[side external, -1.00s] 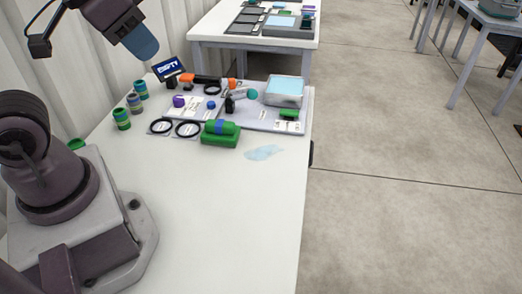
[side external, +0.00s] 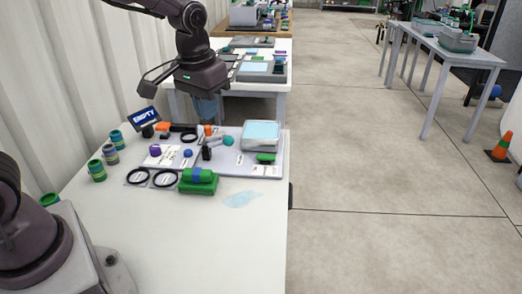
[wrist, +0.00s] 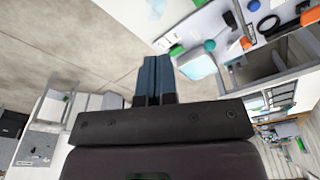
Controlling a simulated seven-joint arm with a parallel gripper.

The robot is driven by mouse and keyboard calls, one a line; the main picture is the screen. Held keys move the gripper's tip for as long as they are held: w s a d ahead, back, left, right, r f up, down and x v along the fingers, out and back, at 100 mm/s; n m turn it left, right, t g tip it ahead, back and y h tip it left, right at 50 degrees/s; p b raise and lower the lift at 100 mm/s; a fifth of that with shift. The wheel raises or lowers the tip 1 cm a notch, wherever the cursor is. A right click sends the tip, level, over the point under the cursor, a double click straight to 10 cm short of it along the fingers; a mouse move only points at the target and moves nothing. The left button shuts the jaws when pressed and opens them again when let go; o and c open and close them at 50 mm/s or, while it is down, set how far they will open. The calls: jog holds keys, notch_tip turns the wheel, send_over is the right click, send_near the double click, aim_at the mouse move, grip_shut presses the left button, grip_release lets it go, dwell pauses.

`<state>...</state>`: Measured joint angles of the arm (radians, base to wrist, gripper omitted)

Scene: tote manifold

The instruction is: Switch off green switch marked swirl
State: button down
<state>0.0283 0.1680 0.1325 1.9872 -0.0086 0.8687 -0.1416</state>
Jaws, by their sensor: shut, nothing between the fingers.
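A small green switch (side external: 266,158) sits at the right of the grey panel (side external: 236,165), in front of a box with a pale blue top (side external: 261,133). White labels lie beside it, too small to read, so I cannot make out a swirl mark. A green part that looks like the same switch shows in the wrist view (wrist: 177,50). My gripper (side external: 206,108) has blue fingers pointing down, held above the back of the panel, left of and apart from the switch. In the wrist view the fingers (wrist: 152,80) are pressed together and empty.
A green block with a blue band (side external: 198,182) stands at the panel's front edge. Black rings (side external: 165,178), a purple knob (side external: 155,151), a teal knob (side external: 228,141) and an EMPTY sign (side external: 144,116) are nearby. Several cans (side external: 97,170) stand left.

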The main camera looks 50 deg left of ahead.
jog(key=w+a+f+n+y, duration=0.2)
jog(key=w+a+f+n, duration=0.25)
jog(key=w+f, duration=0.8)
notch_tip(320, 180, up, 3)
jog(key=n+t, duration=0.1)
send_over(261, 156)
jog(key=s+d, duration=0.2)
jog(key=d, duration=0.1)
jog(key=shift+s+a+f+n, duration=0.1)
jog(key=shift+s+a+n, duration=0.05)
jog(key=shift+a+n, duration=0.15)
jog(key=x, duration=1.3)
jog(key=shift+s+d+f, duration=0.25)
jog(key=shift+s+d, duration=0.1)
jog(key=shift+s, duration=0.05)
jog(key=shift+f, duration=0.35)
